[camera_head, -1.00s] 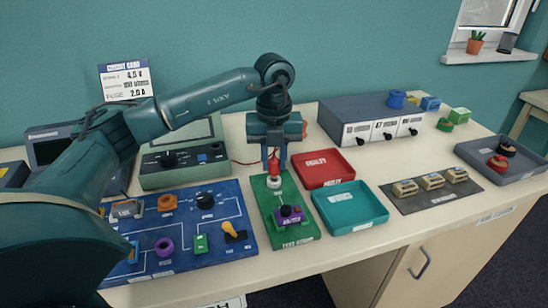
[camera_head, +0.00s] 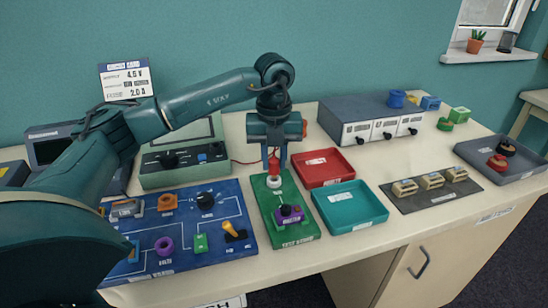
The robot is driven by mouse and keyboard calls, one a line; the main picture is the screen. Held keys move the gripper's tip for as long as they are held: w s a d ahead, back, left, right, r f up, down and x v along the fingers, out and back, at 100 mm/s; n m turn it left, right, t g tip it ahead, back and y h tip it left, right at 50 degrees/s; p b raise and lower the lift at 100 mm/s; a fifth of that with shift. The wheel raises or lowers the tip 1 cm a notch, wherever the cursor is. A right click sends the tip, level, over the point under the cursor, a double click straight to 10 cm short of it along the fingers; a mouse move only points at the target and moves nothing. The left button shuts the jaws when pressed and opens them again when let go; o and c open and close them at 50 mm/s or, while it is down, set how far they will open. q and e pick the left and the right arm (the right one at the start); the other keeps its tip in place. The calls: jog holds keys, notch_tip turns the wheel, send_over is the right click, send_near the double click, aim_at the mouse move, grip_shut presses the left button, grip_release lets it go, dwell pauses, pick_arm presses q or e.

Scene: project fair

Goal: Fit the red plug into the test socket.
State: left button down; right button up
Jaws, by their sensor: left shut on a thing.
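My left gripper (camera_head: 274,165) points straight down over the back part of the green test board (camera_head: 298,229). It is shut on the red plug (camera_head: 274,168), whose red body shows between the fingers. The white ring of the test socket (camera_head: 273,182) is directly below the plug. The plug's lower end meets or overlaps the ring in this view; I cannot tell how deep it sits. A purple block with a black knob (camera_head: 289,214) stands on the front part of the same board. My right gripper is not in view.
A blue circuit board (camera_head: 178,252) with several parts lies to the left. A red tray (camera_head: 323,181) and a teal tray (camera_head: 371,209) stand close on the right. A grey-green meter (camera_head: 160,178) and a drawer unit (camera_head: 338,108) stand behind.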

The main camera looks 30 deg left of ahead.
pick_arm(q)
jog(key=shift+f+b, duration=0.55)
jog(key=shift+f, duration=0.3)
dwell(0.6)
jog(key=c, duration=0.7)
grip_release()
jog(key=shift+o, duration=0.2)
